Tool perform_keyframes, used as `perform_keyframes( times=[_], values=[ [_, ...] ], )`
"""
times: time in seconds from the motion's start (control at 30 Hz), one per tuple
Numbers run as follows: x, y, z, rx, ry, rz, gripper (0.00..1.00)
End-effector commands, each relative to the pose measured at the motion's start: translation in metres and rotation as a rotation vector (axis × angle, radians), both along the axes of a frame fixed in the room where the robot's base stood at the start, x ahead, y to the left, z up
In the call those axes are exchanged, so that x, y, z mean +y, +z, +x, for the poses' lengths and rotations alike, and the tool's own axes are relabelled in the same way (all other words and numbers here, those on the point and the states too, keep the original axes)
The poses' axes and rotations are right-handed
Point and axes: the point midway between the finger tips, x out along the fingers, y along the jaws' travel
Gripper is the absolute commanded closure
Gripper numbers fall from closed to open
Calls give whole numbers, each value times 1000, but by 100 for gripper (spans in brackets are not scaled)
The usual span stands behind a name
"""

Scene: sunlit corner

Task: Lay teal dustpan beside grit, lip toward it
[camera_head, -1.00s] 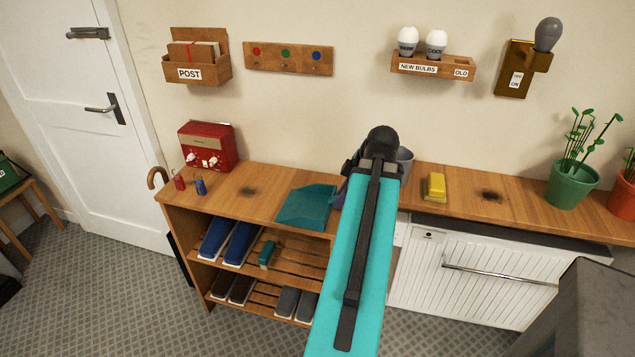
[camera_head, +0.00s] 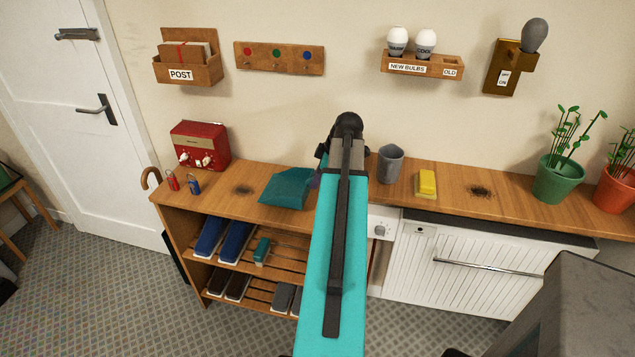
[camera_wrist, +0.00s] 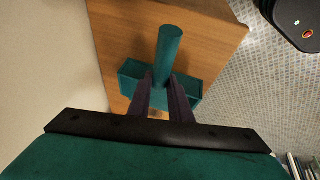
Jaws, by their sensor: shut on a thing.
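The teal dustpan (camera_head: 288,187) is over the left part of the wooden counter, left of my arm. In the wrist view the dustpan (camera_wrist: 130,83) shows its round handle and part of its pan between and behind the fingers. My gripper (camera_wrist: 162,80) is shut on it; in the head view my gripper (camera_head: 318,177) is mostly hidden behind my arm. I cannot tell whether the pan touches the counter. A dark, grainy patch of grit (camera_head: 480,191) lies on the counter's right part. A softer dark smudge (camera_head: 243,190) lies left of the dustpan.
A grey cup (camera_head: 390,164) and a yellow sponge-like block (camera_head: 426,184) stand between my arm and the right patch. A red box (camera_head: 200,146) and two small padlock-like items (camera_head: 193,186) stand at the left. A green plant pot (camera_head: 558,180) stands far right.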

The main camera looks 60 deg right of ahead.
Motion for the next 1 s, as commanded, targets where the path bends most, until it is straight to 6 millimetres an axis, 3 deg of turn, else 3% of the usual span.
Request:
perform_keyframes(
  times=[0.4,0.7,1.0],
  values=[
    [-9,0,14,-1,1,0,100],
    [-6,-28,11,-1,0,2,100],
    [-7,-36,11,-2,-1,-1,100]
  ],
)
